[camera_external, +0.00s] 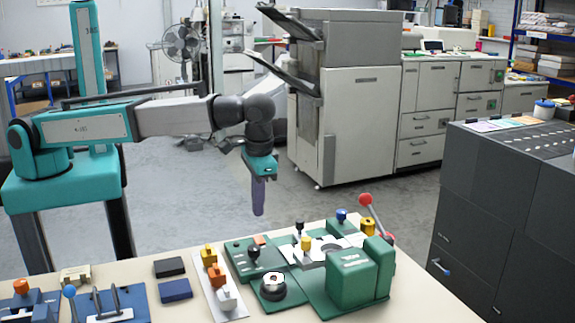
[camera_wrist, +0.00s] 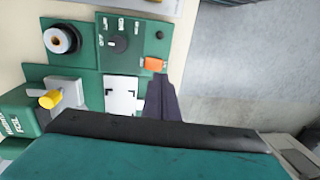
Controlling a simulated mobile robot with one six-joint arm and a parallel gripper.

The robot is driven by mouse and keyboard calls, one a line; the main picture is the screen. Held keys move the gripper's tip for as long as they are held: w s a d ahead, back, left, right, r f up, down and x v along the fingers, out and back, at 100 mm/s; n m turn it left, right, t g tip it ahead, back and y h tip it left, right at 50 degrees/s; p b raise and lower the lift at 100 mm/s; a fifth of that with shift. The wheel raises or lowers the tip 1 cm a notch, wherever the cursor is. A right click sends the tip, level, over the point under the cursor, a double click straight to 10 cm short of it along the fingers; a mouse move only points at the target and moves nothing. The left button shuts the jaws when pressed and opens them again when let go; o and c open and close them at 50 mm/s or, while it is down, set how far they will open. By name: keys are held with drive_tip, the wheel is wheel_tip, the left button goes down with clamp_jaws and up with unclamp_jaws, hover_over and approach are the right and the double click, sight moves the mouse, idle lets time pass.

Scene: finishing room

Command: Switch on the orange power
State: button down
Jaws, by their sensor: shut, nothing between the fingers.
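The orange power switch (camera_external: 260,240) is a small block on the green panel of the machine on the table, beside a black dial knob (camera_external: 253,251). In the wrist view the orange switch (camera_wrist: 154,63) sits at the panel edge, near the dial (camera_wrist: 120,43) with its white lettering. My gripper (camera_external: 258,211) points down above the far side of the table, its purple fingers together and empty, clear of the panel. In the wrist view the fingertips (camera_wrist: 160,78) appear just below the switch. I cannot tell whether the switch is on.
The green machine (camera_external: 350,275) carries a red-ball lever (camera_external: 365,199) and several coloured knobs. A ring-shaped roll (camera_external: 272,285) sits at its front. Dark blocks (camera_external: 175,289) and a white strip with coloured knobs (camera_external: 222,298) lie left. Grey floor is open behind the table.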

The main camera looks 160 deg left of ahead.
sight(257, 237)
drive_tip(key=shift+s+f+p, duration=0.25)
drive_tip(key=shift+f+p, duration=0.35)
drive_tip(key=shift+f, duration=1.1)
drive_tip(key=shift+s+f+p, duration=0.2)
drive_tip(key=shift+f+p, duration=0.35)
drive_tip(key=shift+f, duration=1.15)
drive_tip(key=shift+s+f+b, duration=0.15)
drive_tip(key=shift+f+b, duration=0.15)
drive_tip(key=shift+b, duration=0.1)
drive_tip(key=shift+r+t, duration=0.1)
drive_tip(key=shift+t, duration=0.2)
